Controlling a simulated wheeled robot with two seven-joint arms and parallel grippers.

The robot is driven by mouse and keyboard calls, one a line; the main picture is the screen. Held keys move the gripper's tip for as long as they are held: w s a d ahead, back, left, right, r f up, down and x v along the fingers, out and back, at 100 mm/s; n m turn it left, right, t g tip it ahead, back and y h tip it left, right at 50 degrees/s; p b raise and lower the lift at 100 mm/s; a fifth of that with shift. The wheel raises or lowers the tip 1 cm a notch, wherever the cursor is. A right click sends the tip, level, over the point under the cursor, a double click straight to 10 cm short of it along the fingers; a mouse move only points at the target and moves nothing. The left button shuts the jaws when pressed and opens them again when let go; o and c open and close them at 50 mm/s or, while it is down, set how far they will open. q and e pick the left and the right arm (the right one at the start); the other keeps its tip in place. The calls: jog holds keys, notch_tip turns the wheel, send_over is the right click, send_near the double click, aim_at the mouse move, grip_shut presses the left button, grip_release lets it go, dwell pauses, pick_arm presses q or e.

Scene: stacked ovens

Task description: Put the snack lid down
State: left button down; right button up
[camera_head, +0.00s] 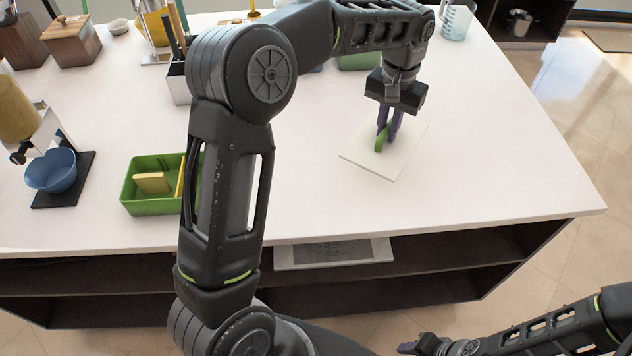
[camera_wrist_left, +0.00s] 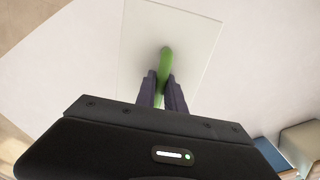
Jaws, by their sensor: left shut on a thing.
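My left gripper (camera_head: 388,138) is shut on a green lid, the snack lid (camera_head: 380,143), seen almost edge-on between the purple fingers. The lid is over a thin white square board (camera_head: 405,157) on the counter; I cannot tell whether it touches the board. In the left wrist view the lid (camera_wrist_left: 165,62) shows as a narrow green strip between the fingers (camera_wrist_left: 162,92), with the pale board (camera_wrist_left: 195,50) behind it. An open green snack box (camera_head: 150,207) with yellow pieces stands at left, partly behind my arm. My right gripper (camera_head: 408,348) shows only partly at the bottom edge.
A blue bowl (camera_head: 52,172) on a dark stand is at far left. A clear jug (camera_head: 456,20) is at the back right. The counter right of the board is clear.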

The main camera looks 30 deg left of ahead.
pick_arm(q)
jog(key=shift+a, duration=0.15)
jog(key=shift+s+a+n, duration=0.15)
jog(key=shift+n, duration=0.25)
jog(key=s+a+r+n+b, duration=0.1)
jog(key=s+a+n, duration=0.5)
jog(key=n, duration=0.6)
jog(key=s+a+r+n+b, duration=0.1)
jog(key=s+a+n+b, duration=0.3)
jog(key=n, duration=0.8)
jog(key=s+a, duration=0.2)
jog(key=s, duration=0.2)
jog(key=shift+n, duration=0.4)
jog(key=shift+s, duration=0.1)
notch_tip(320, 180, down, 6)
jog(key=shift+f, duration=0.1)
